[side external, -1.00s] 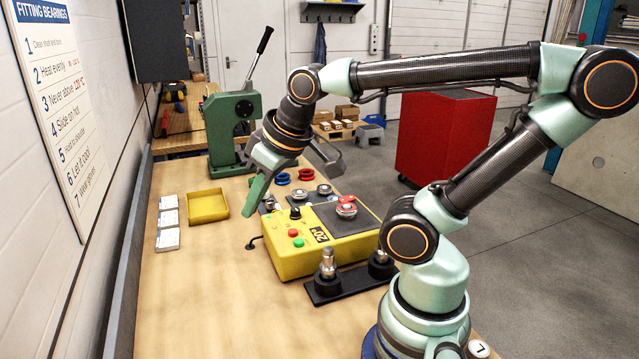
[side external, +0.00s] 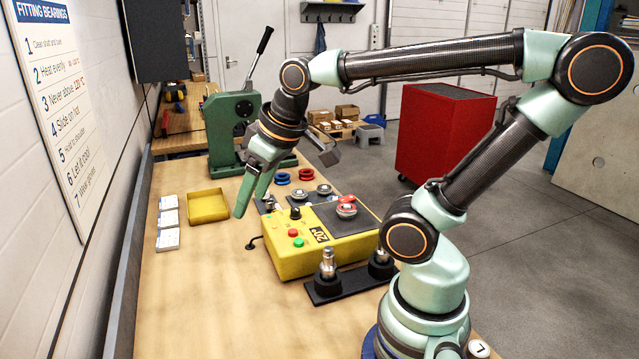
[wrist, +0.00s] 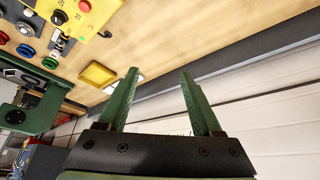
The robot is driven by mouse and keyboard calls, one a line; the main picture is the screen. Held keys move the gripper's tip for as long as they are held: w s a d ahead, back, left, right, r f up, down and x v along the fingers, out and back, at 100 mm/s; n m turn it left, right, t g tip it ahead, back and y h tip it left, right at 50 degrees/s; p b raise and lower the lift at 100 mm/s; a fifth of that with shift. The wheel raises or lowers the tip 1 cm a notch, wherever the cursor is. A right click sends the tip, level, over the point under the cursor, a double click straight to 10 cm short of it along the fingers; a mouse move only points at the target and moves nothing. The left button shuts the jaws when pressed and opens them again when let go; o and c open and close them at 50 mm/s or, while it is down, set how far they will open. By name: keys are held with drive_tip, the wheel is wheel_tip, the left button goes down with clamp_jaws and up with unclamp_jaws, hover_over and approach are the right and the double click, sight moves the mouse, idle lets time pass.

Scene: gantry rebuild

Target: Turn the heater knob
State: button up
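The yellow heater (side external: 300,255) sits on the bench in the side view. Its black knob (side external: 295,213) stands upright on the panel at the far left part of its top. My gripper (side external: 250,204) hangs to the left of the heater, fingers pointing down, apart from the knob. In the wrist view my gripper (wrist: 158,72) has its two green fingers spread wide with nothing between them. The heater (wrist: 88,22) shows at the top left of that view, outside the fingers. A dark round part is on it, but I cannot tell whether it is the knob.
A yellow tray (side external: 208,206) and white boxes (side external: 168,222) lie left of my gripper. The green press (side external: 232,125) stands behind it. A black base with metal posts (side external: 327,287) is in front of the heater. The bench at front left is clear.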

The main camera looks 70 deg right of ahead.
drive_tip(key=w+d+n+g, duration=0.1)
drive_tip(key=w+d+g, duration=0.3)
drive_tip(key=d, duration=0.9)
drive_tip(key=n+g, duration=0.1)
drive_tip(key=n, duration=0.1)
approach(295, 209)
wheel_tip(295, 209, down, 9)
drive_tip(key=shift+w+d+r, duration=0.1)
drive_tip(key=shift+r, duration=0.1)
clamp_jaws()
